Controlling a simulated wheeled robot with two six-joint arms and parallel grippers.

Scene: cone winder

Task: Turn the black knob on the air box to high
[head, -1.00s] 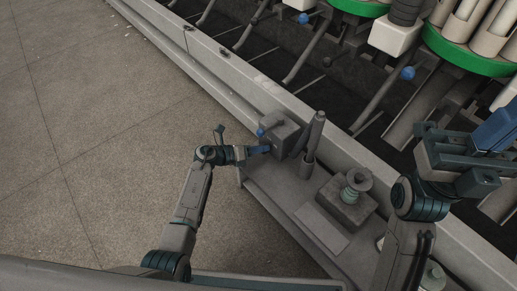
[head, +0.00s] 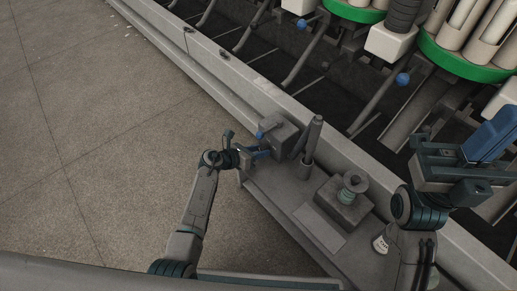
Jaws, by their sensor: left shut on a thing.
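My right gripper (head: 492,143) is at the right, above the machine and away from the box. Blue parts show at it; whether its jaws are open is unclear.
A dark grey cylinder in a holder (head: 311,146) stands just right of the air box. Farther right on the shelf (head: 270,187) are a flat plate (head: 319,226), a block with a greenish spool (head: 346,198) and a white labelled item (head: 381,243). Open floor lies left.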

